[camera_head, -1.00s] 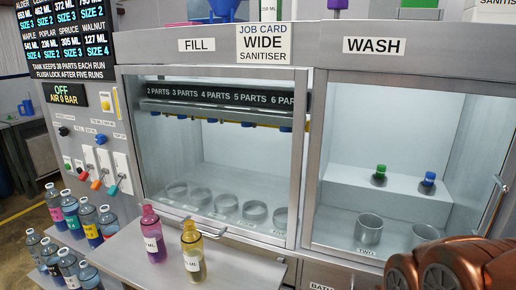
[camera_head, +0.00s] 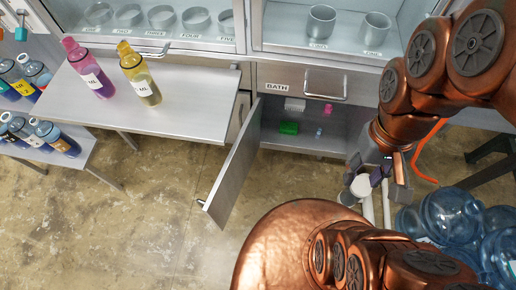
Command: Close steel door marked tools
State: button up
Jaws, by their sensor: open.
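A steel door (camera_head: 233,168) stands swung open below the bench, jutting out toward me from the left side of a low cupboard. Its handle (camera_head: 201,203) is at the free edge. No tools marking can be read on it from here. My gripper (camera_head: 366,187) is open, pointing down to the right of the door and well apart from it. A white round thing shows between or behind the fingers; I cannot tell which.
The open cupboard (camera_head: 345,133) holds small green, pink and white items. A drawer marked BATH (camera_head: 300,84) is above it. A steel side table (camera_head: 190,110) with two bottles stands left. Blue jugs (camera_head: 450,215) crowd the right. Concrete floor before the door is clear.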

aim_at(218, 205)
jog(key=z, duration=2.85)
jog(key=k, duration=1.6)
jog(key=u, duration=2.2)
jog(key=k, duration=0.5)
jog(key=u, duration=1.35)
jog(key=i, duration=0.15)
jog(key=u, duration=0.25)
